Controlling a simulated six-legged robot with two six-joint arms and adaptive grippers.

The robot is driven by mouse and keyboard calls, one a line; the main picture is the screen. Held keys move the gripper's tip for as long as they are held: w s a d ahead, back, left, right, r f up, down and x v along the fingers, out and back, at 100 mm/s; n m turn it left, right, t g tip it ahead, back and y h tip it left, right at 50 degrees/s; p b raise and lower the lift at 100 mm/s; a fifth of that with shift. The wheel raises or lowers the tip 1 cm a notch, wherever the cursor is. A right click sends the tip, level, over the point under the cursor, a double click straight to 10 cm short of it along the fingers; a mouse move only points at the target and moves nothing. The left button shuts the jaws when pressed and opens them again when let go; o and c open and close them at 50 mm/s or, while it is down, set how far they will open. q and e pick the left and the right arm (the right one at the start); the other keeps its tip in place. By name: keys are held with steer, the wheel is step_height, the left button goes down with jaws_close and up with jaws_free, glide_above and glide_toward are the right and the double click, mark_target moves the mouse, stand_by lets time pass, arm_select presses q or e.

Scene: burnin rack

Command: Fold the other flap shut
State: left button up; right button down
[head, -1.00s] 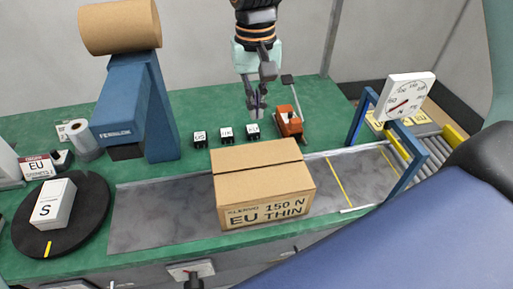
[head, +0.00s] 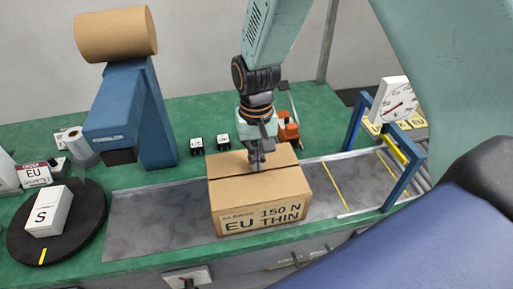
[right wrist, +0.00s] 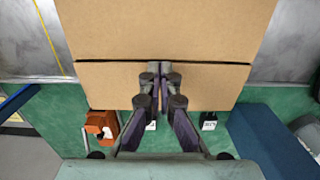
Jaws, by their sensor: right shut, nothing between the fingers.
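A brown cardboard box (head: 258,200) marked "EU THIN 150 N" sits upright on the grey conveyor. Its front top flap (head: 255,184) lies flat, and its back top flap (head: 225,162) lies flat or nearly flat; a dark seam runs between them. In the right wrist view the front flap (right wrist: 165,25) and back flap (right wrist: 105,85) show on either side of this seam. My right gripper (head: 257,165) is shut and empty, fingertips pointing down over the back flap near the seam. I cannot tell whether they touch. My left gripper is not in view.
A blue label machine (head: 130,115) stands left of the box. A black turntable (head: 85,230) carries a white box marked S (head: 48,211). Behind the box are small black-and-white blocks (head: 196,145) and an orange tool (head: 288,130). A blue gate (head: 405,185) spans the conveyor at right.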

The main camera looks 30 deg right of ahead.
steer(key=shift+w+a+f, duration=0.1)
steer(key=shift+w+f, duration=0.05)
steer(key=shift+f, duration=0.1)
steer(key=shift+w+a, duration=0.15)
steer(key=shift+a, duration=0.05)
steer(key=shift+s+d+r, duration=0.1)
steer(key=shift+s+d, duration=0.05)
steer(key=shift+s, duration=0.3)
steer(key=shift+f+p, duration=0.4)
steer(key=shift+f, duration=0.25)
steer(key=shift+s, duration=0.15)
